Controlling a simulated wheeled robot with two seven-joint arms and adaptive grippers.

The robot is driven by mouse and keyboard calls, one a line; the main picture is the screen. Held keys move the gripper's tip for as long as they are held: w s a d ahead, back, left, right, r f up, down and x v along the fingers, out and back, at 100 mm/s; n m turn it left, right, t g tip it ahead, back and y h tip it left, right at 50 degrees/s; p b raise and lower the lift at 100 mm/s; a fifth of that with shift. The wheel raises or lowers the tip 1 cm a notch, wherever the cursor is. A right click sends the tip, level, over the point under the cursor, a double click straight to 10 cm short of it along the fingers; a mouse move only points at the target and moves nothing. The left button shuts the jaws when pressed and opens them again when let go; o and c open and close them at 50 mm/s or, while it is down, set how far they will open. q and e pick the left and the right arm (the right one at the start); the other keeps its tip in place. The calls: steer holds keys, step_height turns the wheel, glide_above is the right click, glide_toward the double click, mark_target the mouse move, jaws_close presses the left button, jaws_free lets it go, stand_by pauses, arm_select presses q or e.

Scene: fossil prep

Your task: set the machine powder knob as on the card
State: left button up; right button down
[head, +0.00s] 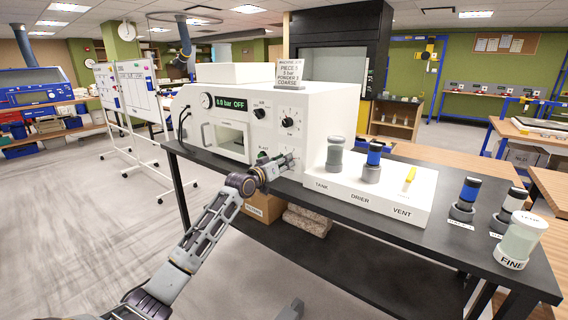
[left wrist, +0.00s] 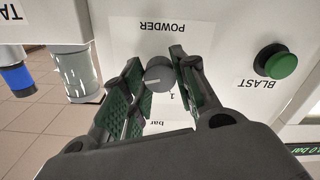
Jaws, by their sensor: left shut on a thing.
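The powder knob (left wrist: 158,75) is a grey round knob under an upside-down POWDER label in the left wrist view. A pale line on it points roughly left there, and a "1" shows beside it. My left gripper (left wrist: 160,78) is shut on the knob, one finger on each side; it also shows at the machine's lower front in the head view (head: 278,164), where it hides the knob. The card (head: 291,71) stands on top of the white machine (head: 250,98); it seems to read piece 3, 5 bar, powder 3, coarse.
The green BLAST button (left wrist: 282,62) is close beside the gripper. The machine's display (head: 231,104) ends in "bar OFF". Two more dials (head: 291,112) are above. A white base (head: 375,190) with jars and a yellow lever (head: 409,179) stands to the right.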

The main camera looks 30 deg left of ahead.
arm_select(q)
steer(key=shift+f, duration=0.1)
steer(key=o, duration=1)
steer(key=shift+o, duration=0.2)
steer(key=shift+s, duration=0.25)
steer(key=s+a, duration=0.1)
steer(key=s, duration=1)
steer(key=shift+s, duration=0.25)
